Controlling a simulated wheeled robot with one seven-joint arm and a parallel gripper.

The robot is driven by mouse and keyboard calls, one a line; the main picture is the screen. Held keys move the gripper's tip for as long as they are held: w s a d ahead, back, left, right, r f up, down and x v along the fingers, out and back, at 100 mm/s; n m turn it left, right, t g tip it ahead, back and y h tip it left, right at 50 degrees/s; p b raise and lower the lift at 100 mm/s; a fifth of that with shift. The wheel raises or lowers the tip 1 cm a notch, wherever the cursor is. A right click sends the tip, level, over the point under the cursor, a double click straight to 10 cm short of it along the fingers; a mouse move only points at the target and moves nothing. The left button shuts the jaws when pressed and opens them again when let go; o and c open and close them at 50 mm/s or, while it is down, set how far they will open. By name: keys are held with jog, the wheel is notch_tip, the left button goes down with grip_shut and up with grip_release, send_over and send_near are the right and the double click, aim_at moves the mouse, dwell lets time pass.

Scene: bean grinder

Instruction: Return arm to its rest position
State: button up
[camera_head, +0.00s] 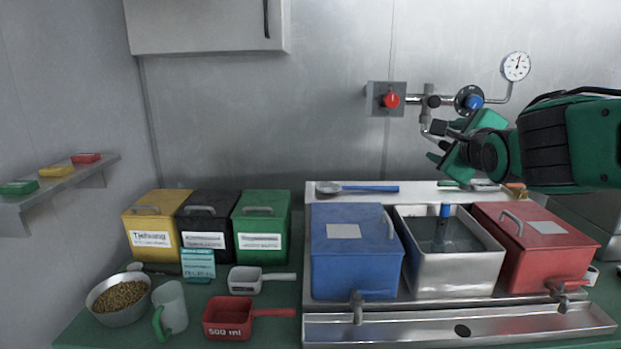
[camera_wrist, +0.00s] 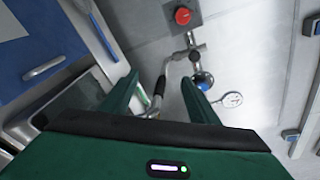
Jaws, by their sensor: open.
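My gripper (camera_head: 438,150) is at the upper right of the head view, held in the air above the metal bins, in front of the wall pipes. It points to the left. In the wrist view its two green fingers (camera_wrist: 160,98) stand apart with nothing between them. The pipe and blue knob seen past the fingers are on the wall behind. My arm reaches in from the right edge of the head view.
Below are a blue bin (camera_head: 355,270), an open steel bin (camera_head: 450,272) and a red bin (camera_head: 530,260). A red valve knob (camera_head: 391,100) and a gauge (camera_head: 516,66) are on the wall. Canisters, a bowl (camera_head: 108,307) and scoops stand left. Air above the left counter is free.

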jog(key=s+d+f+n+g+h, duration=0.1)
jog(key=s+d+f+n+g, duration=0.4)
jog(key=s+f, duration=0.35)
jog(key=s+d+f+n+g+h, duration=0.1)
jog(key=s+d+f+n+g, duration=0.3)
jog(key=s+d+f, duration=0.5)
jog(key=s+a+f+n+g+y, duration=0.1)
jog(key=s+f+n+g, duration=0.2)
jog(key=s, duration=0.6)
jog(key=s+a+f+n+g+y, duration=0.1)
jog(key=s+f+n+g, duration=0.3)
jog(key=s, duration=0.6)
notch_tip(320, 180, down, 3)
jog(key=n+y, duration=0.1)
jog(key=n, duration=0.1)
jog(key=shift+r+n+y, duration=0.2)
jog(key=shift+n+y, duration=0.1)
jog(key=shift+w+f, duration=0.25)
jog(key=shift+w, duration=0.4)
